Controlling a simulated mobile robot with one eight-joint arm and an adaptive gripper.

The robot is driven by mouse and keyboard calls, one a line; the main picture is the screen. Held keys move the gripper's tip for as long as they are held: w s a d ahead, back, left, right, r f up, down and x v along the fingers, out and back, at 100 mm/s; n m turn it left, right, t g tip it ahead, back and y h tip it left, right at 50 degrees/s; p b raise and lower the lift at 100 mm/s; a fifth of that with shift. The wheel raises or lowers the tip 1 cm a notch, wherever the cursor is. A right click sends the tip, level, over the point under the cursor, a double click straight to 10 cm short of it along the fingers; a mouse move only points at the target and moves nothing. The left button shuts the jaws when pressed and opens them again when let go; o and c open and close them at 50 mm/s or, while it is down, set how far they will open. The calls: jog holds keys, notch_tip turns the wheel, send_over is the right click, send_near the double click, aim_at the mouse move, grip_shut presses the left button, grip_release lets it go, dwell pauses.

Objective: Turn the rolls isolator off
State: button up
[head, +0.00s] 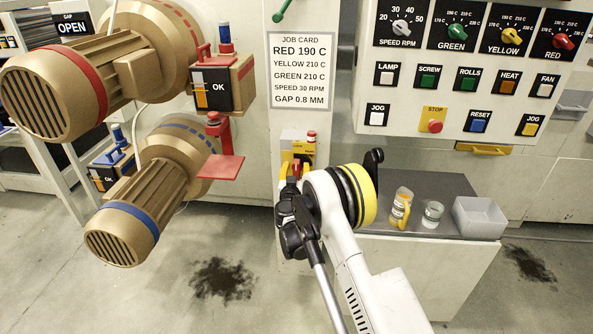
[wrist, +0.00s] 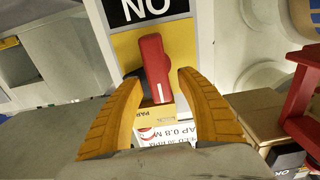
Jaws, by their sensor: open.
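A red switch handle (wrist: 154,68) sits on a yellow plate (wrist: 128,45) in the wrist view, under a black-edged label (wrist: 146,10) that reads "NO" in this view. The handle is nearly vertical there, leaning slightly, with a white mark near its lower end. My gripper (wrist: 158,84) is open, its two yellow fingers on either side of the handle's lower part, with a gap visible on both sides. In the head view my gripper (head: 295,166) is at the yellow switch box (head: 309,146) below the job card, and it partly hides the box and handle.
The job card (head: 299,68) hangs above the box. A red-handled "OK" unit (head: 215,85) and motors (head: 125,220) stand to the left. The control panel (head: 470,75) is at the upper right. Two small containers (head: 433,213) and a grey tray (head: 480,217) sit on the lower counter.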

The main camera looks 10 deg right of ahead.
jog(key=shift+w+d, duration=0.1)
jog(key=shift+w, duration=0.25)
jog(key=shift+r, duration=0.1)
grip_shut()
